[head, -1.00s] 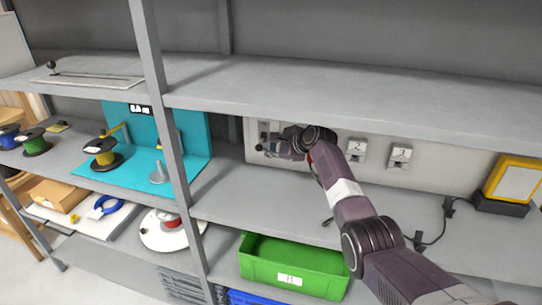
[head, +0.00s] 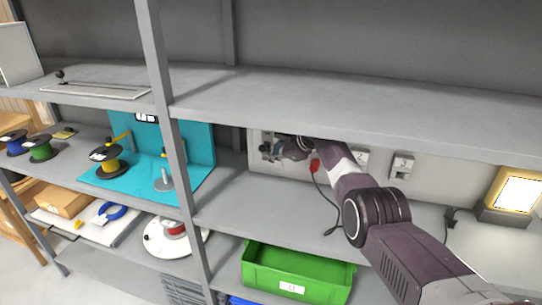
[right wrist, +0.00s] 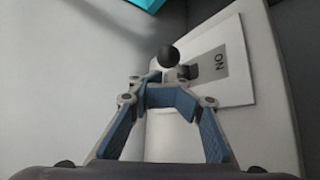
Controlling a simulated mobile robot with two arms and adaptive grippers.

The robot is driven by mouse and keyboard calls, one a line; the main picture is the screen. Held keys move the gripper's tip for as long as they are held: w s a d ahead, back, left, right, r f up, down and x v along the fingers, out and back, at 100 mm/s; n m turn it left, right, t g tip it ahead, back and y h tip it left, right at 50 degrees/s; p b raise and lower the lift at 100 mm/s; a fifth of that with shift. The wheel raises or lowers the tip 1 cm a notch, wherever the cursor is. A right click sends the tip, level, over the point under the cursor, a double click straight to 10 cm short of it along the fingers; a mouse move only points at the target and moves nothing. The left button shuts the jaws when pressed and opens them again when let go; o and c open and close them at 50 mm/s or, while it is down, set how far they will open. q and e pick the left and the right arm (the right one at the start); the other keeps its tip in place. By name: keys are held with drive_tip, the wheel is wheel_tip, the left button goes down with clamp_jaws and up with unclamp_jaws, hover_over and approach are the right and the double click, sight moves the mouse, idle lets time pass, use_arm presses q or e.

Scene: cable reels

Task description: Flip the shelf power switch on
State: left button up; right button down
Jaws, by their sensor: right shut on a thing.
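The power switch (head: 266,140) sits at the left end of the pale panel (head: 435,180) on the back of the middle shelf. In the right wrist view its plate (right wrist: 235,85) reads "ON", and its lever ends in a black ball knob (right wrist: 168,55). My right gripper (head: 272,152) reaches in from the right and is shut on the switch lever, with the knob at its fingertips. The gripper also shows in the right wrist view (right wrist: 160,80). The arm hides part of the panel. A lamp (head: 517,192) at the right glows. My left gripper is not in view.
A shelf board (head: 340,105) runs close above my arm. A red plug (head: 315,165) with a black cable is beside my wrist. A green crate (head: 297,285) is below. A grey post (head: 178,165) and a teal stand (head: 200,145) are to the left.

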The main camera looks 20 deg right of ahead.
drive_tip(key=shift+r, duration=0.4)
drive_tip(key=shift+s, duration=0.1)
drive_tip(key=s+d, duration=0.5)
drive_tip(key=s, duration=0.6)
drive_tip(key=shift+s+d+r, duration=0.3)
drive_tip(key=shift+r, duration=0.05)
drive_tip(key=shift+f, duration=0.1)
idle(0.6)
